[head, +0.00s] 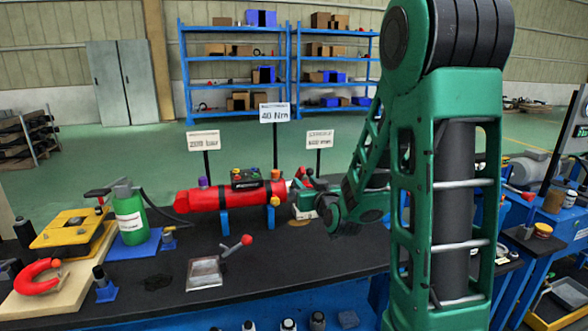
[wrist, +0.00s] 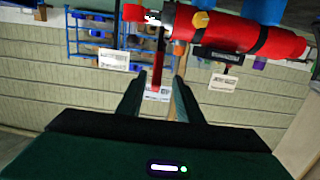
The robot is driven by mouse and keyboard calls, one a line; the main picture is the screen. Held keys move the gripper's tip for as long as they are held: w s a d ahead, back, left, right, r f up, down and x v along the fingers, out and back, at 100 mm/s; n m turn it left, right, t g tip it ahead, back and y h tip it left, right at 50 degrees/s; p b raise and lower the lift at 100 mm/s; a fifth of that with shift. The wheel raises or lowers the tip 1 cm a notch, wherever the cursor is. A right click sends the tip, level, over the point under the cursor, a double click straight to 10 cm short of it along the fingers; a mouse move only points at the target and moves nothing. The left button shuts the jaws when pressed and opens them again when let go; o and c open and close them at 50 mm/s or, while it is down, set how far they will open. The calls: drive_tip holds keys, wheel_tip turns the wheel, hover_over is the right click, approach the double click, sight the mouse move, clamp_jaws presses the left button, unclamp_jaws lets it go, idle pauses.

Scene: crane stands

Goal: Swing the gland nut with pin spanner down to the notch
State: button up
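A red cylinder (head: 225,198) lies level on blue supports on the dark bench, and it also shows upside down at the top of the wrist view (wrist: 245,33). The spanner's red handle (wrist: 157,68) projects from the cylinder's end towards my gripper. In the head view, red parts (head: 306,175) show beside that end. The gland nut and the notch cannot be made out clearly. My gripper (wrist: 158,80) is open, its two fingers on either side of the handle with visible gaps. In the head view my arm partly hides this area.
A green bottle (head: 130,215) and a yellow box (head: 72,228) stand on the left. A red-tipped lever (head: 237,246) and a metal tray (head: 204,273) lie in front of the cylinder. Sign posts, one reading 40 Nm (head: 274,113), stand behind it.

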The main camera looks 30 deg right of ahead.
drive_tip(key=shift+w+d+r+t+h, duration=0.1)
drive_tip(key=shift+w+r+t+h, duration=0.2)
drive_tip(key=shift+r+t, duration=0.25)
drive_tip(key=shift+w+d+r, duration=0.1)
drive_tip(key=shift+w+r, duration=0.05)
drive_tip(key=shift+w, duration=0.15)
drive_tip(key=x, duration=1)
drive_tip(key=shift+d, duration=0.1)
drive_tip(key=shift+c, duration=0.4)
clamp_jaws()
